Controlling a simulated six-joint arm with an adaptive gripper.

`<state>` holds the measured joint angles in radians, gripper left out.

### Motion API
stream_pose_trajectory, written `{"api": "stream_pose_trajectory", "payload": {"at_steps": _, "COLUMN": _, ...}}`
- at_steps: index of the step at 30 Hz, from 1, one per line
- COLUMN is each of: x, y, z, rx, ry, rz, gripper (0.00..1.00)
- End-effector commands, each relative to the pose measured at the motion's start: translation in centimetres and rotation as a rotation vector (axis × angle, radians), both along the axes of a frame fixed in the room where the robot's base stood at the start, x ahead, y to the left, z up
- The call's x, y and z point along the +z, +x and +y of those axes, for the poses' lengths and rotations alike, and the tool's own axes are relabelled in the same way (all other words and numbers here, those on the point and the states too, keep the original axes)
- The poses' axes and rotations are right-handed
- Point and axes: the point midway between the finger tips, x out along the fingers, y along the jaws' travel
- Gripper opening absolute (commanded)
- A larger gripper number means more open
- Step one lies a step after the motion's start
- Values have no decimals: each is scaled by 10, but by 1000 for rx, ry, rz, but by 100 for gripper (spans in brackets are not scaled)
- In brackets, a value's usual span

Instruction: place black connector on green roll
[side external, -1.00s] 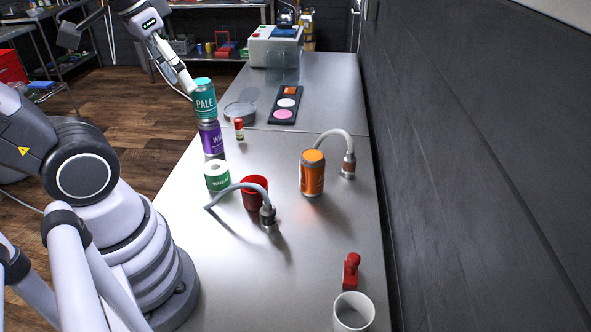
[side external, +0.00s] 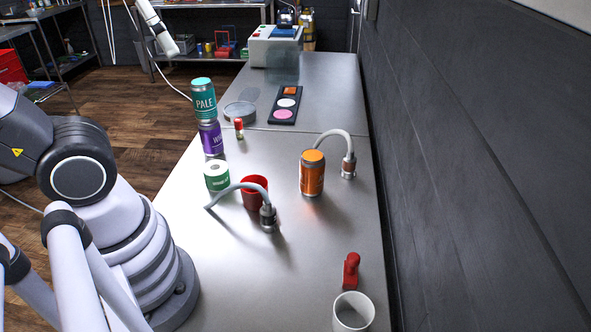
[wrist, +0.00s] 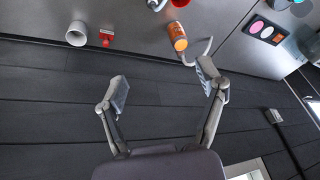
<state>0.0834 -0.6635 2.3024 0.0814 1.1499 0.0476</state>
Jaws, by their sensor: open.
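The green roll (side external: 217,177) is a white roll with a green label, upright near the table's left edge in the side view. A bent grey hose (side external: 240,187) lies in front of it, ending in a dark metallic connector (side external: 268,217). A second hose ends in a connector with a brownish band (side external: 348,166), right of the orange can. I cannot tell for certain which is the black connector. My gripper (wrist: 162,78) is open and empty in the wrist view, with the wall behind its fingers. I cannot make out its fingers in the side view.
A red cup (side external: 254,192), orange can (side external: 312,173), red handled object (side external: 351,271) and white mug (side external: 353,312) stand on the table. The dark wall (side external: 480,180) borders its right side. The front middle is clear.

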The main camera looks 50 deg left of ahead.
Motion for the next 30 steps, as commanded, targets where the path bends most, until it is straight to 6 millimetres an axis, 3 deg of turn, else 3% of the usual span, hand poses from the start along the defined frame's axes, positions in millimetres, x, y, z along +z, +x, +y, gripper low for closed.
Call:
{"api": "stream_pose_trajectory", "payload": {"at_steps": 6, "x": -21, "y": 13, "z": 2, "rx": -384, "ry": 346, "rz": 370, "gripper": 70}}
{"api": "stream_pose_trajectory", "payload": {"at_steps": 11, "x": -19, "y": 37, "z": -7, "rx": -717, "ry": 736, "rz": 670, "gripper": 70}}
{"api": "stream_pose_trajectory", "payload": {"at_steps": 17, "x": -4, "y": 72, "z": -49, "rx": -992, "ry": 1242, "rz": 938, "gripper": 70}}
{"api": "stream_pose_trajectory", "payload": {"at_steps": 24, "x": 9, "y": 89, "z": -131, "rx": -1105, "ry": 1771, "rz": 1099, "gripper": 70}}
{"api": "stream_pose_trajectory", "payload": {"at_steps": 25, "x": 5, "y": 89, "z": -139, "rx": -1107, "ry": 1818, "rz": 1112, "gripper": 70}}
{"api": "stream_pose_trajectory", "payload": {"at_steps": 30, "x": -72, "y": 90, "z": -131, "rx": -1104, "ry": 1789, "rz": 1117, "gripper": 70}}
